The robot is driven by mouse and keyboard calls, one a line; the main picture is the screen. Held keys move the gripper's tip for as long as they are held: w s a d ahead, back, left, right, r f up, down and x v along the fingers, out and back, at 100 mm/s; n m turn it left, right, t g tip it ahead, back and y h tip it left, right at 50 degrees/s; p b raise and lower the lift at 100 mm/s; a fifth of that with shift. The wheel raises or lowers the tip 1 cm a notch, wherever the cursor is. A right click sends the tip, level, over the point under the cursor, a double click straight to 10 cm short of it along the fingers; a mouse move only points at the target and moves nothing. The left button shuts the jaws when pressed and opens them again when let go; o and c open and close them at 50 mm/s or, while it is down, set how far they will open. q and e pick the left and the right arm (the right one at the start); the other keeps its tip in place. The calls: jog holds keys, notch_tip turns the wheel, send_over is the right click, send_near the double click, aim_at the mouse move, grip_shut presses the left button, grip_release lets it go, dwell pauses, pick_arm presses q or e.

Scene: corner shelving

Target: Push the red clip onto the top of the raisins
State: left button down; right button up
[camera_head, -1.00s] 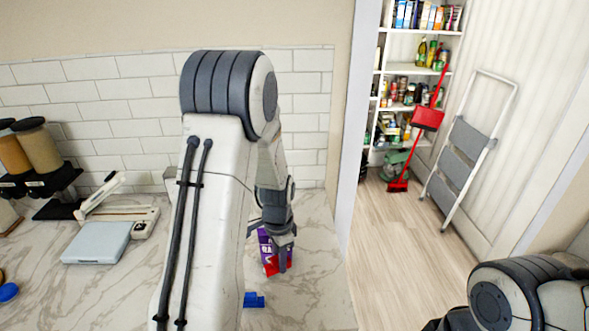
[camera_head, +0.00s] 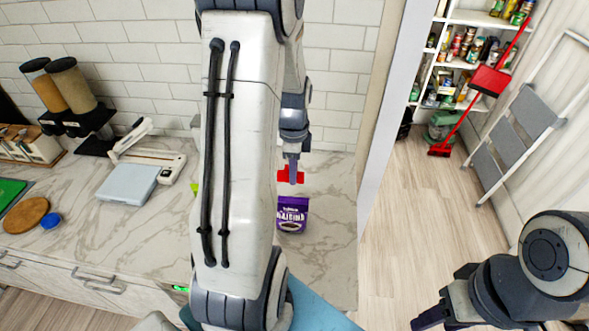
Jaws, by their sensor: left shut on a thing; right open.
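The purple raisins bag (camera_head: 292,214) stands upright on the marble counter, just right of my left arm. My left gripper (camera_head: 292,167) is shut on the red clip (camera_head: 290,177). The clip shows just above the bag's top edge in the picture, with a small gap between them. I cannot tell how far behind the bag the clip is. My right gripper (camera_head: 442,298) is open and empty at the lower right, over the floor and away from the counter.
My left arm hides the middle of the marble counter (camera_head: 130,230). A pale blue scale (camera_head: 127,183), a paper trimmer (camera_head: 160,160), a round wooden board (camera_head: 26,215) and a blue lid (camera_head: 51,221) lie to the left. Shelves and a step ladder (camera_head: 519,128) stand at the right.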

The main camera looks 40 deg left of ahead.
pick_arm(q)
jog(key=shift+f+b, duration=2)
jog(key=shift+f, duration=0.9)
jog(key=shift+p, duration=0.3)
jog(key=shift+f+b, duration=1.15)
jog(key=shift+f, duration=0.4)
jog(key=c, duration=0.7)
grip_release()
jog(key=shift+o, duration=0.2)
notch_tip(320, 180, up, 11)
jog(key=shift+f+b, duration=0.2)
jog(key=shift+b, duration=0.7)
